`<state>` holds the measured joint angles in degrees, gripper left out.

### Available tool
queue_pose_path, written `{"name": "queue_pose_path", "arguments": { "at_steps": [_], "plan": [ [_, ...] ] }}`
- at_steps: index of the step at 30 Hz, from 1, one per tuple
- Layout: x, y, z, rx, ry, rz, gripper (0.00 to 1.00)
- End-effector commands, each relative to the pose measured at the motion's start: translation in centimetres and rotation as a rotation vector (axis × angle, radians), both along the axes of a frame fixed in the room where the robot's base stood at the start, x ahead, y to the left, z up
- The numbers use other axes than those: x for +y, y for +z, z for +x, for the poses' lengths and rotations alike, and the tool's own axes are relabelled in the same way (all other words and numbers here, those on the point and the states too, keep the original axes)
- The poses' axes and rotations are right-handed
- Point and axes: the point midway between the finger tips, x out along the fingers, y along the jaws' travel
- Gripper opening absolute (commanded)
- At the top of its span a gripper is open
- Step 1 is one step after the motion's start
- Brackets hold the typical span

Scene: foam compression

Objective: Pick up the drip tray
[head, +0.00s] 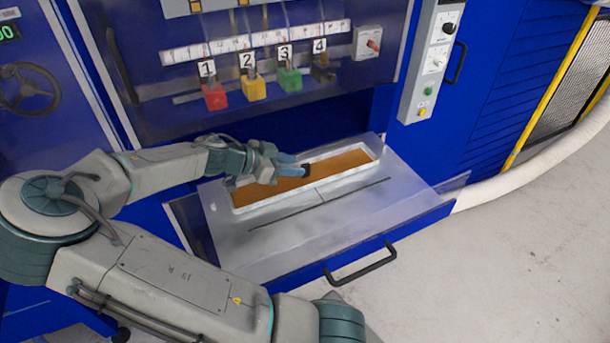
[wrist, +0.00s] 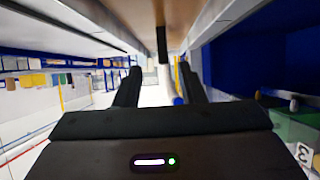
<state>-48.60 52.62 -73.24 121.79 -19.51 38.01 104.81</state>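The drip tray (head: 345,162) is a long shallow tray with a white rim and a brown-orange inside, set in the grey top of a pulled-out blue drawer. Its brown surface also shows along the top of the wrist view (wrist: 182,12). A small dark upright piece (wrist: 161,45), perhaps a grip on the tray, stands near its middle, also seen in the head view (head: 306,171). My gripper (head: 291,165) is low over the tray, lying nearly flat, beside the dark piece. In the wrist view its fingers (wrist: 160,72) are apart, with the dark piece ahead between them.
The grey drawer top (head: 375,213) has a dark slot, and a black handle (head: 362,264) on its front. Numbered red, yellow and green blocks (head: 253,87) hang above behind the tray. A control box (head: 432,60) is at the right.

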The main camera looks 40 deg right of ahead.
Motion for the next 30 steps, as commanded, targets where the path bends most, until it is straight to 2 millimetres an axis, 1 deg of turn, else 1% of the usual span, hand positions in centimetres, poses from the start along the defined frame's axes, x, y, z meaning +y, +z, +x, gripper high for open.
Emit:
{"name": "queue_pose_path", "arguments": {
  "at_steps": [5,12,15,18,24,25,26,27,28,29,30],
  "plan": [
    [-0.8,-0.6,-0.1,0.003,0.001,0.001,0.36],
    [-3.3,-2.4,-0.4,0.003,0.001,0.001,0.36],
    [-4.1,-2.9,-0.5,0.002,0.003,0.000,0.36],
    [-4.4,-3.2,-0.6,0.000,0.004,0.001,0.36],
    [-4.4,-3.2,-0.6,0.000,0.004,0.001,0.36],
    [-4.4,-3.2,-0.6,0.000,0.004,0.001,0.31],
    [-4.4,-3.2,-0.6,0.000,0.004,0.001,0.22],
    [-4.4,-3.2,-0.6,0.000,0.004,0.001,0.11],
    [-4.4,-3.2,-0.6,0.000,0.004,0.001,0.03],
    [-4.4,-3.2,-0.6,0.000,0.004,0.001,0.00],
    [-4.4,-3.2,-0.6,0.000,0.004,0.001,0.00]
  ]
}}
